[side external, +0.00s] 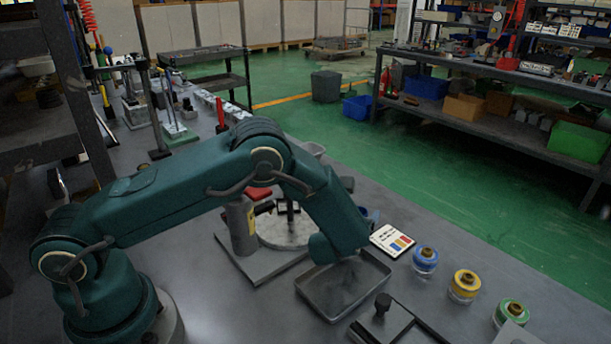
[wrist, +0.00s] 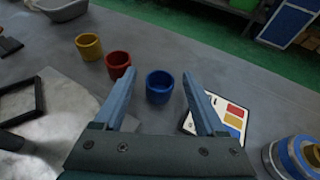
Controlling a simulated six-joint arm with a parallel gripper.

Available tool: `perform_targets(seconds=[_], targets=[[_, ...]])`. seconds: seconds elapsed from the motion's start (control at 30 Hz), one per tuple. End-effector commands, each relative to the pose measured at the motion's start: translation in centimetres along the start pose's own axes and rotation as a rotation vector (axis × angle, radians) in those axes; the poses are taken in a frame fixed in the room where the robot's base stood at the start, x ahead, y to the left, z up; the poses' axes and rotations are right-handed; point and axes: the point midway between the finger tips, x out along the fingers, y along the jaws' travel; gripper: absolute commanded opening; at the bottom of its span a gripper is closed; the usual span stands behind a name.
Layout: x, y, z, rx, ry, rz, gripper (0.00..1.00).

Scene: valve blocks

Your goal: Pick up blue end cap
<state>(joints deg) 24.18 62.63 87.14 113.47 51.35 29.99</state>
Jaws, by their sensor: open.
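The blue end cap (wrist: 160,88) is a small, open-topped blue cup standing upright on the grey table in the wrist view. In the side external view only a bit of blue (side external: 370,215) shows behind my arm, probably this cap. My gripper (wrist: 159,77) is open and empty. In the wrist picture its two fingers frame the cap, one to each side. The cap appears beyond and below the fingers, and I see no contact. In the side external view the fingers are hidden behind my arm.
A red cap (wrist: 117,65) and a yellow cap (wrist: 89,46) stand left of the blue one. A colour-marked card (wrist: 222,115) lies close on its right. Blue-, yellow- and green-banded parts (side external: 464,285) stand farther right. A grey tray (side external: 343,290) lies in front.

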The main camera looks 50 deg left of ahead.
Motion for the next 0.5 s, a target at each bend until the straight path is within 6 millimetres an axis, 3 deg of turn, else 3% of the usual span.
perform_targets(seconds=[0.03, 0.2, 0.23, 0.5], targets=[[-0.01, 0.0, 0.0, 0.0, 0.0, 0.0, 0.73], [-0.03, -0.01, 0.01, 0.0, 0.0, 0.0, 0.08], [-0.03, 0.0, 0.01, 0.0, 0.0, 0.0, 0.0], [-0.05, -0.01, 0.06, 0.0, 0.0, 0.0, 0.0]])
